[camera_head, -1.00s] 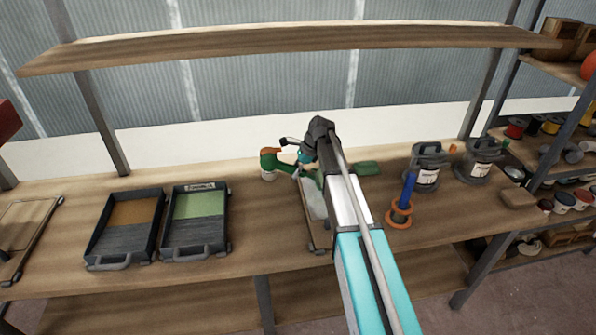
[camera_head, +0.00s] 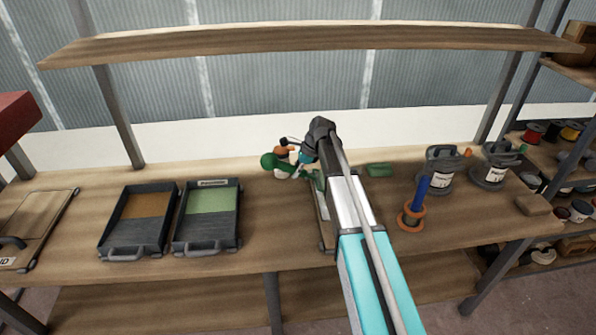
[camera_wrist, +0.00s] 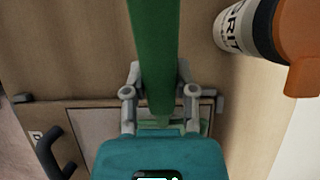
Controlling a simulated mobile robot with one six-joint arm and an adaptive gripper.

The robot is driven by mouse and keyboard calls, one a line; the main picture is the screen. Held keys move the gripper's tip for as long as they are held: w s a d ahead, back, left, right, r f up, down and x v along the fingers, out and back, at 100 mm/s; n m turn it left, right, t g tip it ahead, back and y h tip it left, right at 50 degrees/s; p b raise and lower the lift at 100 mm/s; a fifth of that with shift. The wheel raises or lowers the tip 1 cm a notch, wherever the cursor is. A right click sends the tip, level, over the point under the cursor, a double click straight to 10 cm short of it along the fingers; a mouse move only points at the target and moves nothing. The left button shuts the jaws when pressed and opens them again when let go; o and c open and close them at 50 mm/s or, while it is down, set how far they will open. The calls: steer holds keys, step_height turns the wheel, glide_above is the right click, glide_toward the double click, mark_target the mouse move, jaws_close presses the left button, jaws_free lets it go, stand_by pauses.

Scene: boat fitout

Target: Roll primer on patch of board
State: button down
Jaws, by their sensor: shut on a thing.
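My gripper (camera_head: 306,160) is over the back of the bench. In the wrist view, my gripper (camera_wrist: 160,98) is shut on a long green tool (camera_wrist: 153,45), which passes between its fingers. I take it for the roller; its far end is out of that view. In the head view, a rounded green part of it (camera_head: 268,161) shows left of the gripper. A board (camera_head: 326,236) lies below, mostly hidden by my arm. In the wrist view, the board shows a pale patch (camera_wrist: 88,120) and a black handle (camera_wrist: 54,150). Contact with the board cannot be told.
A white bottle with an orange cap (camera_head: 284,151) stands close beside the green tool. Two dark trays, one with brown (camera_head: 137,246) and one with green (camera_head: 207,240), are left. Another board (camera_head: 40,225) lies far left. A blue-handled orange item (camera_head: 411,218) and grey cans (camera_head: 443,170) stand right.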

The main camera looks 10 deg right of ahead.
steer(key=shift+a, duration=1.1)
steer(key=shift+r+p, duration=0.75)
steer(key=shift+s, duration=0.1)
steer(key=s, duration=0.8)
steer(key=shift+s, duration=0.4)
steer(key=shift+f+b, duration=0.8)
stand_by(0.4)
steer(key=shift+d, duration=0.15)
